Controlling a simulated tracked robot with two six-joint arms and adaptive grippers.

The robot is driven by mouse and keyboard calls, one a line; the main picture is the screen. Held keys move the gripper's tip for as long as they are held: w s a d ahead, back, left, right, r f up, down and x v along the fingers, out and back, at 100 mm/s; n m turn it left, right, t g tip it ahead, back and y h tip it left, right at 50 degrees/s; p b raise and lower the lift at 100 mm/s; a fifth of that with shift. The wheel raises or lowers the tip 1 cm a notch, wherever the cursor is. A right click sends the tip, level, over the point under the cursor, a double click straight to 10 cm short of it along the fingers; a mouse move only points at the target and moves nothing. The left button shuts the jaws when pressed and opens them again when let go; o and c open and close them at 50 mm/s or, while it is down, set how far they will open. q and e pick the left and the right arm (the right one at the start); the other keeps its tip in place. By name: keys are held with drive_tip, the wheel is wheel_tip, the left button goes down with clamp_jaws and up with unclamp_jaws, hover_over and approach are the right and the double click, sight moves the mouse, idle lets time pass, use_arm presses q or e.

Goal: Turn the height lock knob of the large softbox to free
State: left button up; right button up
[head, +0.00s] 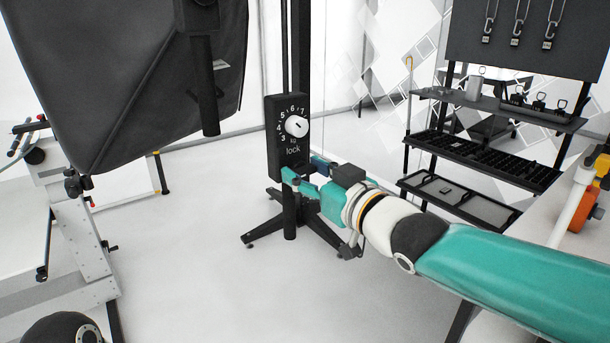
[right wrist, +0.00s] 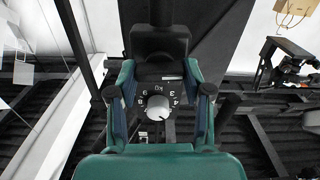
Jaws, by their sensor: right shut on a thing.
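The large softbox (head: 130,75) is a big black hood at the upper left of the head view. Beside it, a black stand carries a panel (head: 273,140) with a white numbered dial (head: 297,126) and the word "lock" below it. My right gripper (head: 291,178) is at the panel's lower end, just below that word. In the right wrist view, its teal fingers (right wrist: 160,72) are shut on the black height lock knob (right wrist: 160,42), with the white dial (right wrist: 158,106) showing between them. The fingers hide the knob in the head view; its setting is unreadable. My left gripper is out of view.
The stand's black feet (head: 265,230) spread on the floor under my right arm. A black shelf rack (head: 480,165) stands at the right. A white table (head: 590,195) edges the right side. A grey frame (head: 85,255) is at the left. The floor in the middle is clear.

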drive_tip(key=n, duration=0.1)
drive_tip(key=n+b, duration=0.2)
drive_tip(key=shift+a+f+n, duration=0.1)
drive_tip(key=shift+f+n, duration=0.15)
drive_tip(key=shift+n, duration=0.15)
drive_tip(key=n+b, duration=0.2)
drive_tip(key=n, duration=0.2)
drive_tip(key=shift+s+n, duration=0.1)
drive_tip(key=shift+n, duration=0.2)
drive_tip(key=n+b, duration=0.1)
drive_tip(key=n, duration=0.3)
drive_tip(key=shift+a+f+n, duration=0.1)
drive_tip(key=shift+a+n, duration=0.05)
drive_tip(key=shift+n, duration=0.15)
drive_tip(key=shift+s+n+b, duration=0.1)
drive_tip(key=shift+n+b, duration=0.5)
drive_tip(key=shift+n, duration=1.5)
drive_tip(key=o, duration=1.2)
drive_tip(key=shift+c, duration=0.2)
